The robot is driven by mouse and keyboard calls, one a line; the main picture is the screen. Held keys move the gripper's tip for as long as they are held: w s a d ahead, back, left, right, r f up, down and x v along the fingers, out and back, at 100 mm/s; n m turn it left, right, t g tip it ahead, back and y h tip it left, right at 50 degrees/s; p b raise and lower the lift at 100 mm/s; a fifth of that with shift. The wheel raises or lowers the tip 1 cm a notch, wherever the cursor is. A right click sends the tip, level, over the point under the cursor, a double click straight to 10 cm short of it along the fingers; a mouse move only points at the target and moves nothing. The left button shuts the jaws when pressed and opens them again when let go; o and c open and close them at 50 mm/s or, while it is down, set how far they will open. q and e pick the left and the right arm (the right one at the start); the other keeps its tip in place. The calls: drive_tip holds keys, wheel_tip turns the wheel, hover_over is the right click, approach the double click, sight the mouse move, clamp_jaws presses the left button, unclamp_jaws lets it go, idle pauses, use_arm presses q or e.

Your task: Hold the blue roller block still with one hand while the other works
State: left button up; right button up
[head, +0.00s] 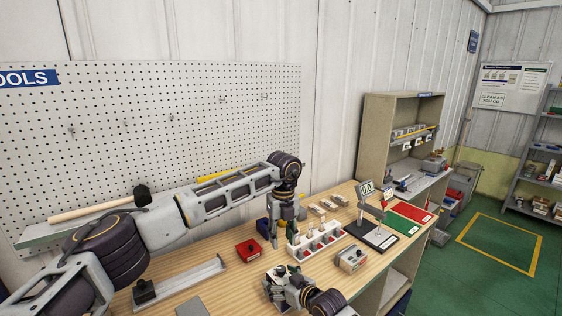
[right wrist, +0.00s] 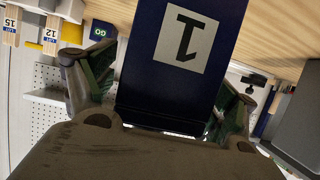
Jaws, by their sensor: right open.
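A dark blue block with a white label marked 1 (right wrist: 185,95) fills the middle of the right wrist view. The open fingers of my right gripper (right wrist: 160,95) are on either side of it, with gaps visible. In the head view my right gripper (head: 277,273) is low over the front of the bench. My left gripper points down beside that block. Whether it is shut or touches the block is unclear.
A red box (head: 249,250) lies to the left on the wooden bench. A white rack (head: 320,241) with small items and a grey box (head: 352,258) are to the right. A long metal rail (head: 192,280) lies at the front left. Pegboard (head: 215,115) stands behind.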

drive_tip(key=v, duration=1.1)
drive_tip(key=shift+s+d, duration=0.25)
drive_tip(key=shift+r, duration=0.1)
idle(0.5)
drive_tip(key=s+d+r, duration=0.3)
drive_tip(key=r, duration=0.2)
drive_tip(key=shift+s+r+p, duration=0.3)
drive_tip(key=shift+r+p, duration=0.05)
drive_tip(key=shift+r, duration=0.05)
idle(0.7)
idle(0.5)
